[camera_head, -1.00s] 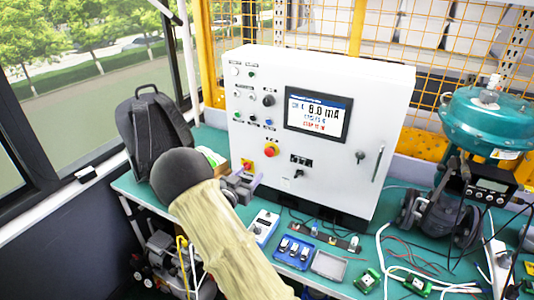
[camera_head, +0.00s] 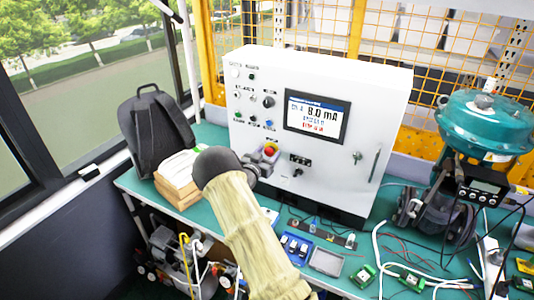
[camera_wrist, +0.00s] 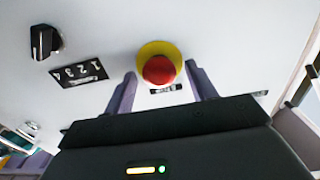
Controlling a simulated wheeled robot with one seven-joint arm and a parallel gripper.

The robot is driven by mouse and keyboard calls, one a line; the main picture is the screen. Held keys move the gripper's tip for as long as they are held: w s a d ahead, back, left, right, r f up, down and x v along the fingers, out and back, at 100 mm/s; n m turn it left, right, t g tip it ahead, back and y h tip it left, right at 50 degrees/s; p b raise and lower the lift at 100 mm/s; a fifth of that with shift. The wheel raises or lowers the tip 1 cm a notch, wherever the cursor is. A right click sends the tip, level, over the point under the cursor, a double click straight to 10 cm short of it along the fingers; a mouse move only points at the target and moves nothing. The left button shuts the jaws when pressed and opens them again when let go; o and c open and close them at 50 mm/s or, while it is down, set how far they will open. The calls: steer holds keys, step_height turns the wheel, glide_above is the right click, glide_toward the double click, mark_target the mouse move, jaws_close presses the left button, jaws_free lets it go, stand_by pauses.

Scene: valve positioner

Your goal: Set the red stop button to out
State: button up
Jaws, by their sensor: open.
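The red stop button (camera_head: 270,149) sits on a yellow round base on the lower left front of the white control cabinet (camera_head: 385,92). In the wrist view the red stop button (camera_wrist: 159,69) shows between the two finger tips. My gripper (camera_head: 267,155) is open, with one finger on each side of the button, close to the panel. In the wrist view my gripper (camera_wrist: 160,82) shows its fingers apart from the button, with visible gaps. I cannot tell whether the button is pressed in or out.
A black selector knob (camera_wrist: 43,42) and a numbered plate (camera_wrist: 79,72) are beside the button on the panel. The cabinet's screen (camera_head: 317,116) is above right. A black backpack (camera_head: 155,135) and a box (camera_head: 178,172) stand at left. Small parts lie on the green bench (camera_head: 212,219).

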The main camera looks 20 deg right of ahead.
steer(key=shift+c, duration=0.5)
jaws_close()
steer(key=shift+s+a+f+b, duration=0.2)
steer(key=shift+a+b, duration=0.15)
steer(key=shift+b, duration=0.3)
steer(key=shift+s+a+r, duration=0.1)
steer(key=shift+a+r, duration=0.05)
steer(key=shift+o, duration=0.5)
jaws_free()
steer(key=shift+s, duration=0.1)
